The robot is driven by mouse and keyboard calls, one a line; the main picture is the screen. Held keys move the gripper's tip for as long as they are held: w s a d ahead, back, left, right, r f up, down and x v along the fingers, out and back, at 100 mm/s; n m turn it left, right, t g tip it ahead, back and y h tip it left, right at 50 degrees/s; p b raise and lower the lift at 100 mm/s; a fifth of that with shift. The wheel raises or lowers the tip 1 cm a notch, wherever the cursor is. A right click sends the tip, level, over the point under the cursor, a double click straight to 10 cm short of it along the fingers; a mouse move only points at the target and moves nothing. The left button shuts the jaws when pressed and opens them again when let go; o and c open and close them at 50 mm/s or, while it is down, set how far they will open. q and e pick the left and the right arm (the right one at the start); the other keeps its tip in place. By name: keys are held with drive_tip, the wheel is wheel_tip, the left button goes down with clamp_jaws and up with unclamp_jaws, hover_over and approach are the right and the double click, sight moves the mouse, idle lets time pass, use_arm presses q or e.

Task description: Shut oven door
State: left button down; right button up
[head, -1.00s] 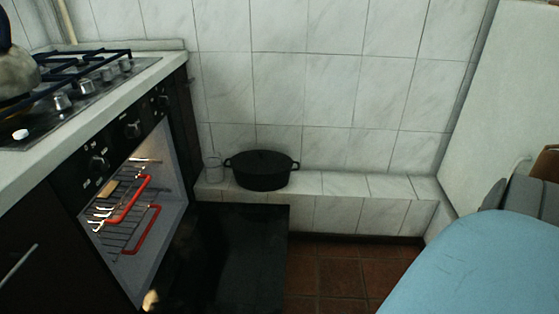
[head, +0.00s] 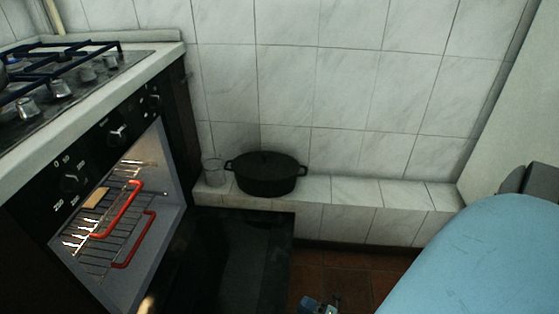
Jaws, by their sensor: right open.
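The oven (head: 130,160) is on the left, built into the dark cabinet under the counter. Its black door (head: 235,250) is fully lowered and lies about level in front of the lit cavity. Inside are wire racks (head: 110,235) with red-edged fronts. My right gripper (head: 320,303) shows only in part at the bottom edge, just right of the door's outer edge, open, with nothing seen in it. I cannot tell its exact distance from the door. My left gripper is not in view.
A black lidded pot (head: 266,174) and a clear glass (head: 213,172) stand on a tiled ledge (head: 345,190) behind the door. A blue rounded surface (head: 480,260) fills the lower right. Red floor tiles show between it and the door.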

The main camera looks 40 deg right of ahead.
sight(279, 291)
drive_tip(key=b+x, duration=0.1)
drive_tip(key=x, duration=0.8)
drive_tip(key=shift+w, duration=0.4)
drive_tip(key=shift+a, duration=0.1)
clamp_jaws()
